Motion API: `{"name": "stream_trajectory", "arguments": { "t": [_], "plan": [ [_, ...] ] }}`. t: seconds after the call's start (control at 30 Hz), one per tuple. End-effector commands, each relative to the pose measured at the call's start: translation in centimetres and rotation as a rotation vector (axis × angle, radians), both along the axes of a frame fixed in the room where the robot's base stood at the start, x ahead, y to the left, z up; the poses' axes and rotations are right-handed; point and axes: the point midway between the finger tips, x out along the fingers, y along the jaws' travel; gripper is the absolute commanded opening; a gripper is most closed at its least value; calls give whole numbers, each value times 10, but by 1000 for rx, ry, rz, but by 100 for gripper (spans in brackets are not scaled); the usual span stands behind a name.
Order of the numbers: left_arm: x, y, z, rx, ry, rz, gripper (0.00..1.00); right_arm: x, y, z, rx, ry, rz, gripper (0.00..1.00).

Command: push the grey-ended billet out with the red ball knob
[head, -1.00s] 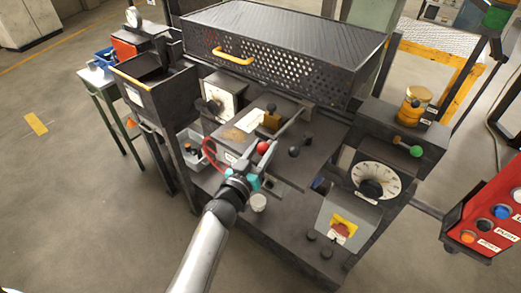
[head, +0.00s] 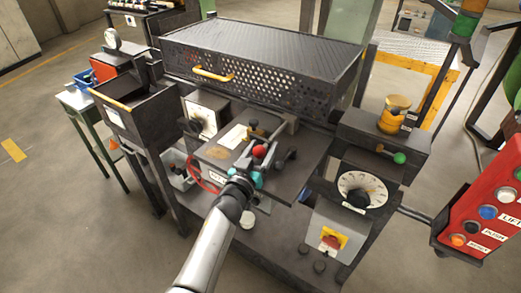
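The red ball knob (head: 259,152) stands on the bench in front of the furnace, in the middle of the head view. My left gripper (head: 246,175) comes in from below, with its teal fingertips just short of the knob. The fingertips look spread apart with nothing visible between them. Contact with the knob cannot be made out. I cannot pick out the grey-ended billet in this view. My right gripper is not in view.
Dark knobs (head: 279,164) stand just right of the red knob. The furnace (head: 265,60) with a yellow handle is behind. A green ball knob (head: 400,158) and a dial (head: 362,188) are at the right. A red button panel (head: 485,215) stands at the right edge.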

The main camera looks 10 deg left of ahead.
Motion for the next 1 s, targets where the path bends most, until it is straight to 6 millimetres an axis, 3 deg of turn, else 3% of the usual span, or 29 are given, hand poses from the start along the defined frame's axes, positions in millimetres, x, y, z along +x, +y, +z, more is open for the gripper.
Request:
{"name": "stream_trajectory", "arguments": {
  "t": [0.47, 0.67, 1.0],
  "plan": [
    [-5, 3, -1, 0, 3, 4, 76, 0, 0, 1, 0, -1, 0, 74],
    [-28, 6, -1, 1, 5, 3, 76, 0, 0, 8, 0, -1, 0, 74],
    [-86, 13, -1, 0, 4, 0, 76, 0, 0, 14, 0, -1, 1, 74]
  ]
}}
